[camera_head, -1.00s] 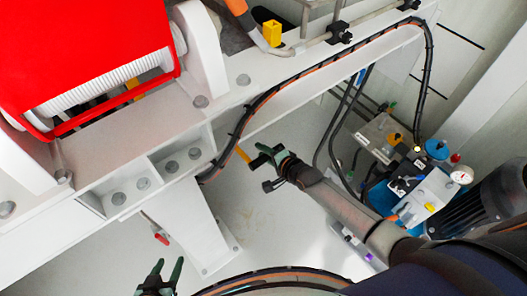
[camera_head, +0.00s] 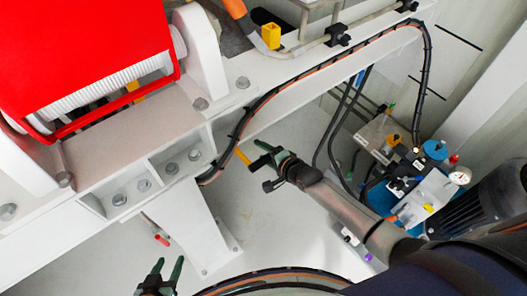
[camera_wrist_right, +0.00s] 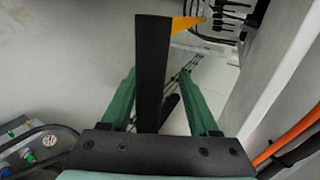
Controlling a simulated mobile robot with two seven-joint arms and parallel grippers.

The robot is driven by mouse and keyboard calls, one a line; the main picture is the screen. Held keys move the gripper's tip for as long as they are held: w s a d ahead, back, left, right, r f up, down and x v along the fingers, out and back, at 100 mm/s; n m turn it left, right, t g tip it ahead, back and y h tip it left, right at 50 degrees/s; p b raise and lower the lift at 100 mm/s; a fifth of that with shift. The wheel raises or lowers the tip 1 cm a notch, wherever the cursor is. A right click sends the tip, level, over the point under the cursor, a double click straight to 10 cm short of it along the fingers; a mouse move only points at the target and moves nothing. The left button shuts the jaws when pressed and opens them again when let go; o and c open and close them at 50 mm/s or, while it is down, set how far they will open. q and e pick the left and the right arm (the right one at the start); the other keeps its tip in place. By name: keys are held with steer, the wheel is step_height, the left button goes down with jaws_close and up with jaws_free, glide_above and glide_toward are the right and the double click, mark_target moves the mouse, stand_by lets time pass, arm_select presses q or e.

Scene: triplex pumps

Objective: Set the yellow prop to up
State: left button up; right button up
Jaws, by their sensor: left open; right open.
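A yellow bar (camera_head: 243,157), which looks like the yellow prop, sticks out below the white beam in the head view. It points down and right toward my right gripper (camera_head: 272,157). In the right wrist view a black bar (camera_wrist_right: 152,65) stands upright between the open green fingers of this gripper (camera_wrist_right: 160,85), with a gap on each side. A yellow piece (camera_wrist_right: 187,24) shows just behind the bar's upper end. Whether they are joined is hard to tell. My left gripper (camera_head: 167,268) is open and empty at the bottom of the head view.
The white beam (camera_head: 180,122) crosses the head view, with a black and orange cable (camera_head: 300,70) along it. A red guard (camera_head: 75,50) and a yellow block (camera_head: 271,36) are above. A white leg (camera_head: 190,225) stands below. Valves and a gauge (camera_head: 459,178) are at right.

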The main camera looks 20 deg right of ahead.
steer(key=shift+s, duration=0.15)
steer(key=shift+s+r, duration=0.15)
steer(key=shift+s, duration=0.15)
steer(key=p+v, duration=0.2)
steer(key=v, duration=0.9)
steer(key=shift+s+d, duration=0.2)
steer(key=shift+s, duration=0.05)
steer(key=shift+r, duration=0.15)
steer(key=s+a+f+n+g+h, duration=0.1)
steer(key=s+f+n, duration=0.1)
steer(key=s+n, duration=0.4)
steer(key=s+a+f+n+g, duration=0.1)
steer(key=s+f+n, duration=0.2)
steer(key=s+n, duration=0.4)
steer(key=n, duration=0.3)
steer(key=shift+s+a+f+h, duration=0.15)
steer(key=shift+s+a+h, duration=0.2)
steer(key=shift+h, duration=0.05)
